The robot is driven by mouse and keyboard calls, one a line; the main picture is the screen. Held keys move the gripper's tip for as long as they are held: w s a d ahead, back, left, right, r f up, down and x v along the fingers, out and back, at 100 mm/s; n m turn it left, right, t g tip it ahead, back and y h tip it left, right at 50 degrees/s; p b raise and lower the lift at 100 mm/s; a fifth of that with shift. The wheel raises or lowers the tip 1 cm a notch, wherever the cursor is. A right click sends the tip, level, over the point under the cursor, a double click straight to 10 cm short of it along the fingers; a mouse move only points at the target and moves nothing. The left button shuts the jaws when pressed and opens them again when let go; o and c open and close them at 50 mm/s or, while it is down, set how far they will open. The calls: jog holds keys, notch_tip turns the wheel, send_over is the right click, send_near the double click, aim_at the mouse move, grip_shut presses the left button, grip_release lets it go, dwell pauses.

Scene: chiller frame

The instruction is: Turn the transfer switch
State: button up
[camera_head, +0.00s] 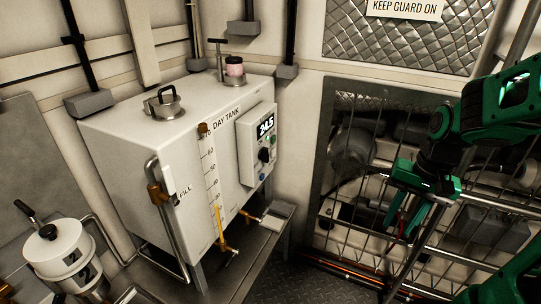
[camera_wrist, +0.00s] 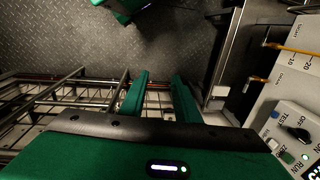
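The likely transfer switch is a black rotary knob (camera_head: 264,155) on the front of a light grey control box (camera_head: 248,146) with a lit display reading 24.5. The box is on the right side of the white day tank (camera_head: 145,140). In the wrist view the knob (camera_wrist: 296,132) is at the lower right edge, near small printed labels; its exact setting is hard to read. My gripper (camera_head: 406,220) is in front of the wire guard, right of the box and well apart from it. In the wrist view its two green fingers (camera_wrist: 160,88) are spread with nothing between them.
A metal wire guard (camera_head: 365,190) with machinery behind it stands close to my gripper. A white canister (camera_head: 58,255) stands lower left. Dark patterned floor (camera_wrist: 60,40) lies open between.

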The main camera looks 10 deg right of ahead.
jog(key=w+a+f+m+t+y, duration=0.1)
jog(key=w+a+f+y, duration=0.15)
jog(key=w, duration=0.25)
jog(key=w+a+f+m+y, duration=0.1)
jog(key=w+a+f, duration=0.2)
jog(key=w+a, duration=0.15)
jog(key=m+t+y, duration=0.9)
jog(key=m+y, duration=0.1)
jog(key=m, duration=0.6)
send_near(265, 155)
jog(key=x, duration=0.8)
jog(key=shift+w+d+r, duration=0.25)
jog(key=shift+w+r, duration=0.05)
jog(key=shift+r, duration=0.1)
jog(key=shift+c, duration=0.6)
grip_shut()
